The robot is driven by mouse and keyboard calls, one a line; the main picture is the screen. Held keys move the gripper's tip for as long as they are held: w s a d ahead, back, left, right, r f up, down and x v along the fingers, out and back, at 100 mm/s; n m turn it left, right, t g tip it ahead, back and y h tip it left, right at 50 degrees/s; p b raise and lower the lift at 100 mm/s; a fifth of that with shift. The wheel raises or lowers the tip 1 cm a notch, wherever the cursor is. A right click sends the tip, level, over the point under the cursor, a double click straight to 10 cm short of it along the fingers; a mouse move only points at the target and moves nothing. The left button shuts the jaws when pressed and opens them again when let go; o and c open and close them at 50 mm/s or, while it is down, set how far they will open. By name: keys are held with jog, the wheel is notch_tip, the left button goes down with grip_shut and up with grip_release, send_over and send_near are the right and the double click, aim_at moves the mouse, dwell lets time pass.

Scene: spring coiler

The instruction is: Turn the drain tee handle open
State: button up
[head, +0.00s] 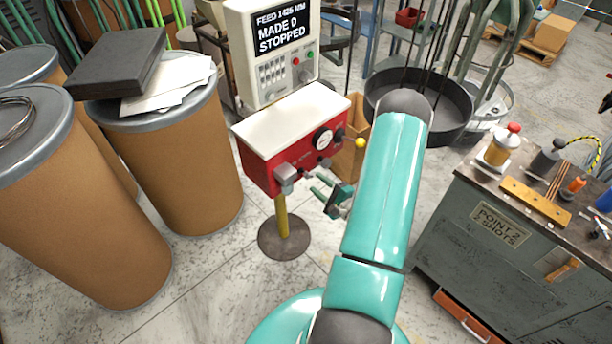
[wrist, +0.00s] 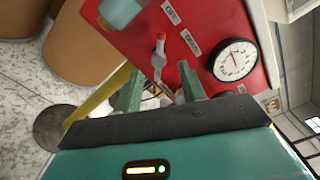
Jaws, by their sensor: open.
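The red regulator box (head: 258,172) stands on a yellow post and has a white top. In the wrist view its red face (wrist: 205,28) fills the upper middle. My gripper (head: 317,189) is in front of the box's lower edge. In the wrist view my gripper (wrist: 158,76) is open, its two green fingers apart, with the handle in line with the gap between them. Nothing is held.
A round gauge (wrist: 235,60) sits right of the handle. A yellow-ball lever (head: 360,143) juts from the box's right side. The control panel (head: 272,60) reads "MADE 0 STOPPED". Fibre drums (head: 175,165) stand left, a grey workbench (head: 500,240) right. Floor around the post is clear.

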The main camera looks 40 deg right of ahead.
aim_at(309, 177)
jog(key=w, duration=0.6)
jog(key=shift+a, duration=0.15)
grip_shut()
